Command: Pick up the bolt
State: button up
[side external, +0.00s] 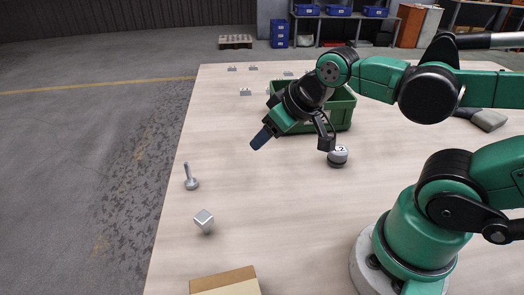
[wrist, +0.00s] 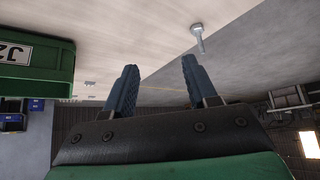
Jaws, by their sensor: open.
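The bolt (wrist: 198,38) also shows in the wrist view, at the top right of centre, beyond the fingertips. My gripper (side external: 261,138) is in the air above the table, to the right of the bolt and apart from it. In the wrist view my gripper (wrist: 156,72) shows two blue fingers spread apart with nothing between them.
A green crate (side external: 343,115) stands behind my gripper. A small silver cube (side external: 204,221) sits in front of the bolt, and a cardboard box (side external: 225,281) lies at the front edge. A round weight (side external: 338,157) is right of my gripper. Several metal brackets (side external: 246,91) lie at the back. Table around the bolt is clear.

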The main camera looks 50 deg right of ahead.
jog(key=n+g+y, duration=0.2)
jog(key=n+g, duration=0.1)
jog(key=n, duration=0.1)
send_over(188, 180)
jog(key=s+d, duration=0.1)
jog(key=s, duration=0.1)
jog(key=f, duration=0.6)
jog(key=shift+w+d+f, duration=0.15)
jog(key=shift+w+f, duration=0.1)
jog(key=shift+f, duration=0.15)
jog(key=shift+x, duration=3)
jog(key=shift+w, duration=0.1)
grip_shut()
